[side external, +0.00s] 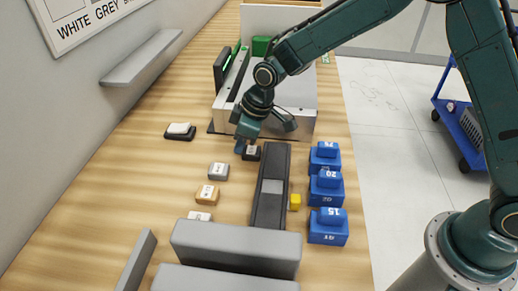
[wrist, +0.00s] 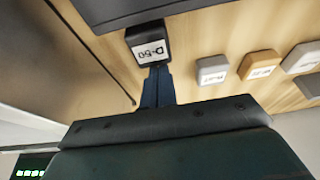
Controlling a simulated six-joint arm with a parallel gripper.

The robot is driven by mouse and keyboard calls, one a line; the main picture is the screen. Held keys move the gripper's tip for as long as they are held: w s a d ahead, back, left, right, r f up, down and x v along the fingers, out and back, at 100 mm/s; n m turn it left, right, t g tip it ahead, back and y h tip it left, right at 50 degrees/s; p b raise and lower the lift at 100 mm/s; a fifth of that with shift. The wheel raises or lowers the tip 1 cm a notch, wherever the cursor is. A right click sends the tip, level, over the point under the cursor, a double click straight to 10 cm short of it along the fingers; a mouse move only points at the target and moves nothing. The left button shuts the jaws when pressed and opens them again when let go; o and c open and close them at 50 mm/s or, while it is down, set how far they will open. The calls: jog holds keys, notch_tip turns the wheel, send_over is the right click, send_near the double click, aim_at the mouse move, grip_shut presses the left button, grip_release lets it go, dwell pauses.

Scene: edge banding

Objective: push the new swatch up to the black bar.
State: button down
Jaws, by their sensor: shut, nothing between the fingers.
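A small black swatch with a white label reading D-50 (wrist: 148,47) lies on the table; it also shows in the side view (side external: 252,153), partly behind my gripper. The black bar (side external: 269,203) is long and dark, with a grey patch in its middle; its edge crosses the top of the wrist view (wrist: 125,9). The swatch is right beside the bar's far end; I cannot tell whether they touch. My gripper (side external: 241,147) is shut and empty, low at the swatch's side away from the bar. In the wrist view its fingertips (wrist: 156,70) are against or very near the swatch.
Grey (side external: 219,171), orange (side external: 207,194) and white (side external: 200,216) swatches lie in a row left of the bar. A white piece sits on a dark pad (side external: 180,137). Blue numbered blocks (side external: 326,190) and a yellow cube (side external: 295,202) stand right. A metal housing (side external: 300,95) is behind.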

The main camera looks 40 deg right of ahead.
jog(key=shift+a, duration=0.1)
jog(key=shift+w+a, duration=1.4)
jog(key=shift+w, duration=0.05)
jog(key=v, duration=1)
jog(key=shift+s+d+r, duration=0.1)
jog(key=shift+d, duration=0.05)
notch_tip(320, 180, up, 8)
dwell(0.6)
